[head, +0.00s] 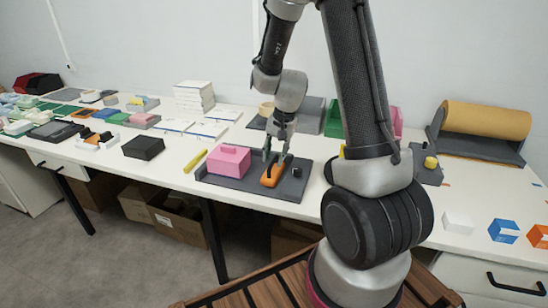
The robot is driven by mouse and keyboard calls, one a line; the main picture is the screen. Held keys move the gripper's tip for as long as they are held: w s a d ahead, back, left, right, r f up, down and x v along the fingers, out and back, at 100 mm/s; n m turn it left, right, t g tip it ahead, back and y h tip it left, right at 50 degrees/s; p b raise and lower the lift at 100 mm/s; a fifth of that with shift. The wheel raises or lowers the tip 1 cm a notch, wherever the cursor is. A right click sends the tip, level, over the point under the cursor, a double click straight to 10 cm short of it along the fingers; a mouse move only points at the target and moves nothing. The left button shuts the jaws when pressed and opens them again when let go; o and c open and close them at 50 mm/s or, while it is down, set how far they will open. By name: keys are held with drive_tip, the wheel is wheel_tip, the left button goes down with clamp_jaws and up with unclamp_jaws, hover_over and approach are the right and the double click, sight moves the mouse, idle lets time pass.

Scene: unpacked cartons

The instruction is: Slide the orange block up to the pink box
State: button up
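The orange block (272,174) lies on a dark grey mat (240,183), a short gap to the right of the pink box (228,161). The pink box has a raised piece on top and sits on the left part of the same mat. My gripper (275,158) points down at the far end of the orange block. Its two fingers are apart, one toward each side of the block. I cannot tell whether they touch it.
A small black piece (297,172) stands right of the orange block. A yellow stick (195,160) lies left of the mat, and a black box (143,148) farther left. White stacks (194,97) stand behind. The white table (180,184) has bare room before the mat.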

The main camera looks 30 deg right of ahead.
drive_tip(key=shift+f, duration=0.55)
drive_tip(key=shift+c, duration=0.4)
clamp_jaws()
drive_tip(key=shift+w+a, duration=0.1)
drive_tip(key=shift+a, duration=0.05)
drive_tip(key=w+a, duration=0.5)
drive_tip(key=shift+w+a, duration=0.1)
drive_tip(key=shift+w, duration=0.05)
